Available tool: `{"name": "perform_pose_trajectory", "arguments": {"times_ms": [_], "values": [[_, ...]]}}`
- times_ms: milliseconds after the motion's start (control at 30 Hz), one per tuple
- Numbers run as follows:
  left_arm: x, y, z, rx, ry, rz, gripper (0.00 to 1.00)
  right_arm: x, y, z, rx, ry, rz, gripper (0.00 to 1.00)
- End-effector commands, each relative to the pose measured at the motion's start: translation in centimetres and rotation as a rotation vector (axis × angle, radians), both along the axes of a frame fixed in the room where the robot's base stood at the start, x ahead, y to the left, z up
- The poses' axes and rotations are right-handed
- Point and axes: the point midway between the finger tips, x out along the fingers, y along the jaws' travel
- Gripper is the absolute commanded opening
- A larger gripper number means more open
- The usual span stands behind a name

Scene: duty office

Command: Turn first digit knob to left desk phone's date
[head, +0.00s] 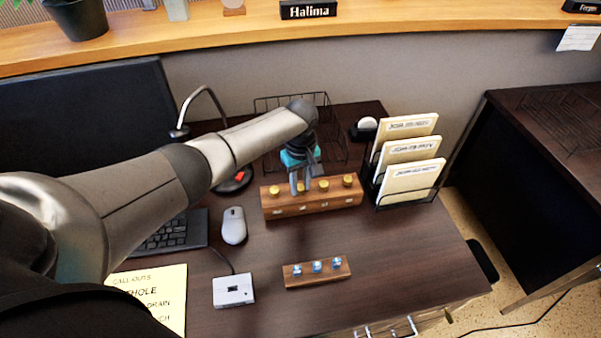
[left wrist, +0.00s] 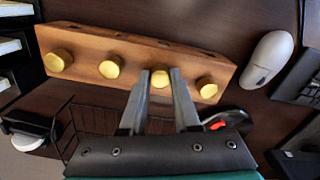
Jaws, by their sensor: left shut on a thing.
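A wooden block (head: 310,205) with a row of several gold knobs and small windows along its front stands on the dark desk. My left gripper (left wrist: 160,80) comes down from above and is shut on a gold knob (left wrist: 159,77). In the head view this knob is second from the left, partly hidden by the fingers. The leftmost knob (head: 274,190) stands free beside the fingers, and it also shows in the left wrist view (left wrist: 208,88). The window digits are too small to read. I see no desk phone. My right gripper is not in view.
A smaller wooden block (head: 317,277) with blue-topped pieces lies in front. A mouse (head: 234,226), a keyboard (head: 172,233) and a small white box (head: 233,290) are left. A file rack (head: 405,203) stands right. A wire basket (head: 335,110) and a lamp (head: 207,92) are behind.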

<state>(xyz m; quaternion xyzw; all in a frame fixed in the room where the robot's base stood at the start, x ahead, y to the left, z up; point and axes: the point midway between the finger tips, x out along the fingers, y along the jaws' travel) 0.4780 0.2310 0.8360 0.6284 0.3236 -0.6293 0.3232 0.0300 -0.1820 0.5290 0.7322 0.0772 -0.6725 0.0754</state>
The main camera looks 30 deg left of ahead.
Motion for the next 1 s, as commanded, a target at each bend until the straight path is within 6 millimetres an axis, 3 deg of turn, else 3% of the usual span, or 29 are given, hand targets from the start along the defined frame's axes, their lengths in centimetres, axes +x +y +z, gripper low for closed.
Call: {"name": "perform_pose_trajectory", "arguments": {"times_ms": [33,300,1000], "values": [[-0.1,-0.1,0.4,-0.003,0.005,-0.019,0.0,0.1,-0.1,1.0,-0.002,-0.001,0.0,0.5],[-0.1,-0.1,0.2,-0.002,0.004,-0.161,0.0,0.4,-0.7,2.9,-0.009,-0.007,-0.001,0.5],[0.0,-0.1,0.0,-0.003,0.0,-0.807,0.0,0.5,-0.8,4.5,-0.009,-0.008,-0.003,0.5]]}}
